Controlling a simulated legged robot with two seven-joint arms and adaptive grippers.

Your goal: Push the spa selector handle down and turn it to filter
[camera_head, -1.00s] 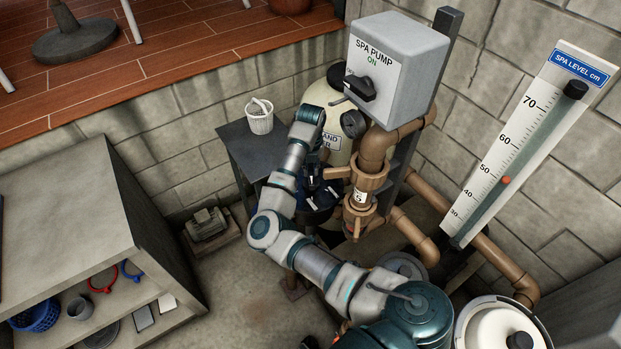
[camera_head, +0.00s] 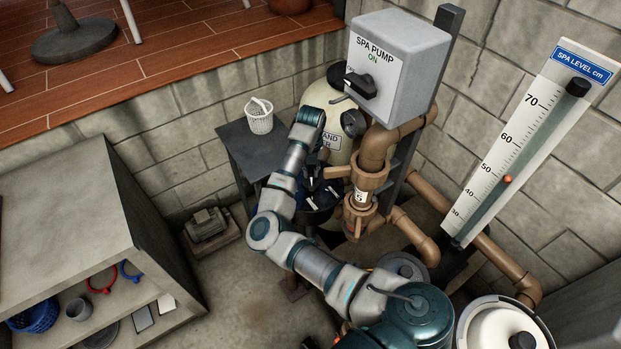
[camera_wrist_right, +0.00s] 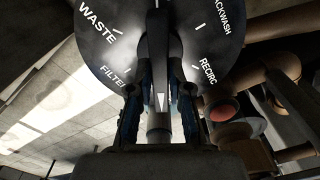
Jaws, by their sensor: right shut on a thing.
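The spa selector is a dark round dial (camera_wrist_right: 98,25) with white labels WASTE, FILTER, RECIRC and BACKWASH in the right wrist view. Its dark handle (camera_wrist_right: 158,50) runs down the middle of that view, and its white arrow mark lies between the FILTER and RECIRC labels. My right gripper (camera_wrist_right: 159,105) is shut on the handle, one finger on each side. In the head view my right gripper (camera_head: 318,172) is over the dial (camera_head: 318,200), beside the cream sand filter tank (camera_head: 343,152); my arm and gripper hide part of the dial. My left gripper is not in view.
A grey SPA PUMP switch box (camera_head: 405,65) stands above the brown pipes (camera_head: 372,150) right of the dial. A dark side table (camera_head: 245,150) holds a white basket (camera_head: 259,122). A concrete shelf (camera_head: 65,210) is at left, a level gauge (camera_head: 520,140) at right.

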